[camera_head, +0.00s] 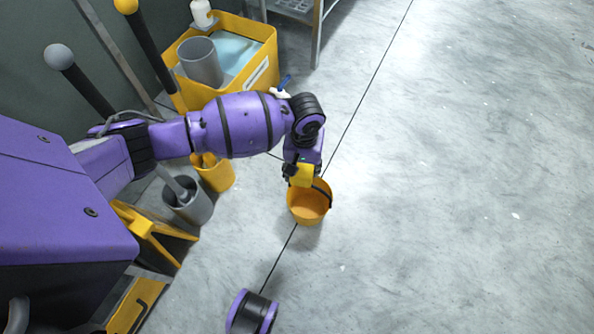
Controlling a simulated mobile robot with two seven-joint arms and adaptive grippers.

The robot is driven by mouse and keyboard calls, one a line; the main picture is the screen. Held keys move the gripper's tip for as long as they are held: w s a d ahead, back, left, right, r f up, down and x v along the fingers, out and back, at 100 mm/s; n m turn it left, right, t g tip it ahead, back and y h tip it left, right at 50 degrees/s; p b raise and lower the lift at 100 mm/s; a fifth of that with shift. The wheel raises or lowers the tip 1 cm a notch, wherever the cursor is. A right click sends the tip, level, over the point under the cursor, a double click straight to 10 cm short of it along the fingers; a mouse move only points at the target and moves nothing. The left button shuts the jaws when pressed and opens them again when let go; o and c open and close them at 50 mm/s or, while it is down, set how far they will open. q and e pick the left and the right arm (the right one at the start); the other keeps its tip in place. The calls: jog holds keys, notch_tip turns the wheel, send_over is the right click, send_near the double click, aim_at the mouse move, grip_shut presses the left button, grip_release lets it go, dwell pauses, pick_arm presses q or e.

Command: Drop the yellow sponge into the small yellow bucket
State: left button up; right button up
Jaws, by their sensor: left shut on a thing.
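The small yellow bucket (308,209) stands upright on the grey floor in the middle of the head view, its dark handle resting at its right rim. My left gripper (298,176) is over the bucket's far rim and points down. It is shut on the yellow sponge (303,175), a small yellow block. In the picture the sponge overlaps the far part of the bucket's opening. How high it is above the rim is hard to tell. My right gripper is not in view.
A large yellow tub (262,75) with a grey cup (200,62) stands at the back. A grey bucket (190,207) and another yellow container (216,177) stand left of the small bucket. A metal rack (317,35) is at the top. The floor at right is clear.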

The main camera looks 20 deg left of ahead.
pick_arm(q)
jog(key=w+f+b, duration=0.1)
jog(key=f, duration=0.1)
jog(key=w+f, duration=0.1)
jog(key=shift+w+d+f+b, duration=0.1)
jog(key=shift+w+f+b, duration=0.2)
jog(key=shift+f+b, duration=0.1)
jog(key=shift+w+f, duration=0.25)
jog(key=shift+w, duration=0.05)
notch_tip(320, 180, down, 6)
jog(key=b, duration=0.5)
jog(key=shift+r+b, duration=0.2)
jog(key=shift+b, duration=0.2)
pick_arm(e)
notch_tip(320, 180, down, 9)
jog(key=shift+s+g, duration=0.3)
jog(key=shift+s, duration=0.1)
pick_arm(q)
jog(key=o, duration=1.1)
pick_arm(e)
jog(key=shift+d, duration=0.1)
